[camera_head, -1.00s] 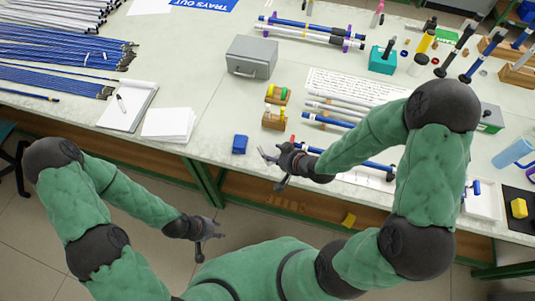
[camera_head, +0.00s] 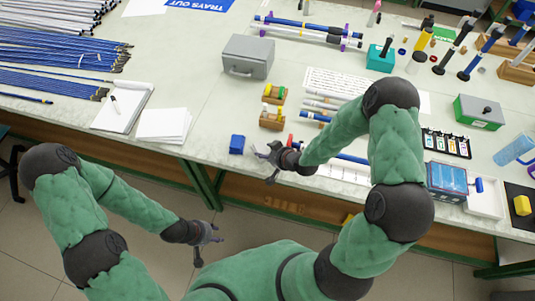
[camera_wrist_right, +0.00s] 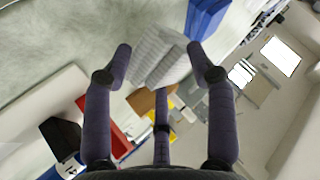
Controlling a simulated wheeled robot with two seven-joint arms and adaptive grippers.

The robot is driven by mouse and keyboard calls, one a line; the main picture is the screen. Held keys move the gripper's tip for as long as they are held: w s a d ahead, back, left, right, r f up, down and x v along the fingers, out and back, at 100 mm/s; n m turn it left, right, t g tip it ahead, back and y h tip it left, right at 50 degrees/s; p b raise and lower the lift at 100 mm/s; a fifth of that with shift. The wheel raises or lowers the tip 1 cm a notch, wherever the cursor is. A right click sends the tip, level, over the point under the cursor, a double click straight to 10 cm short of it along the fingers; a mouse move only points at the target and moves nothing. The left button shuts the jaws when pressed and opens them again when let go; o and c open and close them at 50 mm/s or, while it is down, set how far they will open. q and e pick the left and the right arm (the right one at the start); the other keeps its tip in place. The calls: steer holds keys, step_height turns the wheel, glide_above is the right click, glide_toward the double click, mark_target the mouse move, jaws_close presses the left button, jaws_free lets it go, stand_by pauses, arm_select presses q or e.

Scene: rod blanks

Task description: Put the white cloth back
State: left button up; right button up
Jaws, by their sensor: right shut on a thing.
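The white cloth (camera_wrist_right: 160,58) shows in the right wrist view as a pale, ribbed, folded piece between the fingertips of my right gripper (camera_wrist_right: 160,70). That gripper is shut on it. In the head view my right gripper (camera_head: 268,158) is at the front edge of the table, right of a small blue block (camera_head: 237,144), and the cloth is hard to make out there. The blue block also shows just past the cloth in the right wrist view (camera_wrist_right: 206,18). My left gripper (camera_head: 206,238) hangs in front of the table, empty, with its fingers apart.
A notepad (camera_head: 118,112) and a paper stack (camera_head: 163,124) lie left of the blue block. A grey metal box (camera_head: 248,57) stands behind. Yellow-wood holders (camera_head: 272,117) and white rods (camera_head: 325,102) lie close behind my right gripper. A blue box (camera_head: 447,180) stands at right.

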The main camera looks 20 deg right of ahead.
steer(key=shift+r, duration=0.1)
steer(key=shift+f+b, duration=0.45)
steer(key=shift+f, duration=0.2)
steer(key=o, duration=1.2)
steer(key=shift+r, duration=0.1)
